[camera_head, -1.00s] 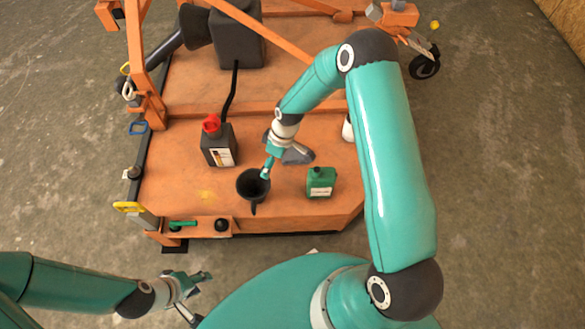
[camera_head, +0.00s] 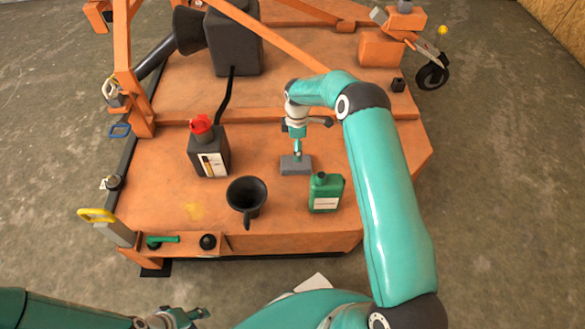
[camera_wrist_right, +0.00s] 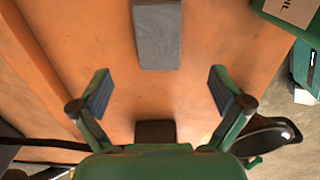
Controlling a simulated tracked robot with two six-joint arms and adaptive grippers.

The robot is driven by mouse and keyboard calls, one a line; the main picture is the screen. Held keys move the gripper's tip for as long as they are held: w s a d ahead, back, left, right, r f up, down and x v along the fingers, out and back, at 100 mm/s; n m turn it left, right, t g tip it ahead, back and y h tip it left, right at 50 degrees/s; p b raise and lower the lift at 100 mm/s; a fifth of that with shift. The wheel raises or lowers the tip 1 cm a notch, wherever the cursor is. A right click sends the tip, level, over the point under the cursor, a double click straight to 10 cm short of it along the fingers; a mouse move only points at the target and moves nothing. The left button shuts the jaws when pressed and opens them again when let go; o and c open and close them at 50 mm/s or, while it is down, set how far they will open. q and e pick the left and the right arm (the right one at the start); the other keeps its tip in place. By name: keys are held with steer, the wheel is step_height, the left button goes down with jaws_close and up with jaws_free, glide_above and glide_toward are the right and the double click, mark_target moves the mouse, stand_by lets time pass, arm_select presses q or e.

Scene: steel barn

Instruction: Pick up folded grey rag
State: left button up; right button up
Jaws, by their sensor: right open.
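The folded grey rag (camera_head: 296,166) is a small flat grey block lying on the orange deck, behind and left of the green jug (camera_head: 326,192). In the right wrist view the rag (camera_wrist_right: 157,36) is at the top middle, beyond the fingertips and free of them. My right gripper (camera_head: 298,150) points down just above or behind the rag in the head view. Its fingers are spread wide and empty in the right wrist view (camera_wrist_right: 161,90). My left gripper (camera_head: 193,314) is at the bottom edge, partly cut off, away from the deck; its opening is unclear.
A black funnel (camera_head: 246,196) stands at the deck's front. A dark can with a red cap (camera_head: 209,151) stands left of the rag. A black tank (camera_head: 234,44) and orange frame bars (camera_head: 268,37) are behind. The deck right of the jug is bare.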

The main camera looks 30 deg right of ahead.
mark_target(296, 164)
step_height(296, 164, down, 4)
steer(key=shift+r+b, duration=0.1)
steer(key=shift+b, duration=0.25)
steer(key=f, duration=0.1)
steer(key=f+b, duration=0.1)
steer(key=f, duration=0.1)
steer(key=f+b, duration=0.1)
steer(key=f, duration=0.1)
steer(key=shift+w, duration=0.25)
steer(key=c, duration=1.2)
